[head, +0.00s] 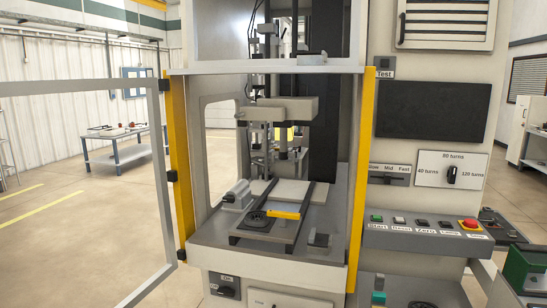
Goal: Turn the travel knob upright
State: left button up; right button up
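A small black knob (451,174) sits on a white panel (433,172) at the right of the machine. The panel is marked 40 turns at its left, 80 turns at its top and 120 turns at its right. The word travel cannot be read there, but this is the turning knob with several marked settings. Its grip looks roughly upright; it is too small to tell the exact angle. Nothing touches it. Neither of my grippers shows in the head view.
Left of the knob is a Slow-Mid-Fast slider (388,180). Below is a button row with a red stop button (468,225). The cabinet door (85,87) stands open at left. A yellow piece (284,215) lies on the machine bed. A green box (525,268) stands at lower right.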

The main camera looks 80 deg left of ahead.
aim_at(229, 198)
jog(key=u, duration=2.5)
